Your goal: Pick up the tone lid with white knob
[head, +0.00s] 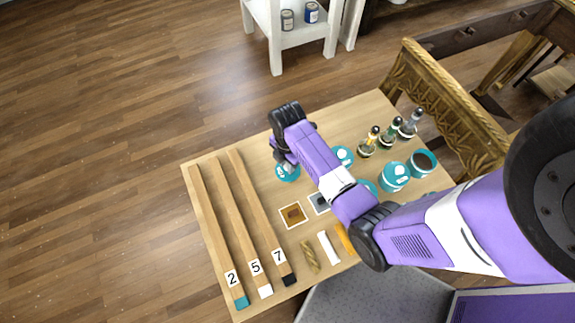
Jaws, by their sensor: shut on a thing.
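A teal lid with a white knob (289,174) is under my gripper (284,162), toward the left middle of the table in the head view. My gripper points down and is shut on this lid, seemingly at its knob. The fingers and arm partly hide the lid, and I cannot tell whether it is clear of the tabletop. Another teal lid with a white knob (344,156) is just right of my forearm. A teal piece (369,187) is partly hidden by the arm.
The wooden table (262,165) holds three long numbered strips (243,205) at left. Small cards (293,214) lie near the middle. A teal lidded jar (395,178), an open teal jar (423,163) and dropper bottles (390,135) stand right. A gilt chair (440,100) borders the right edge.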

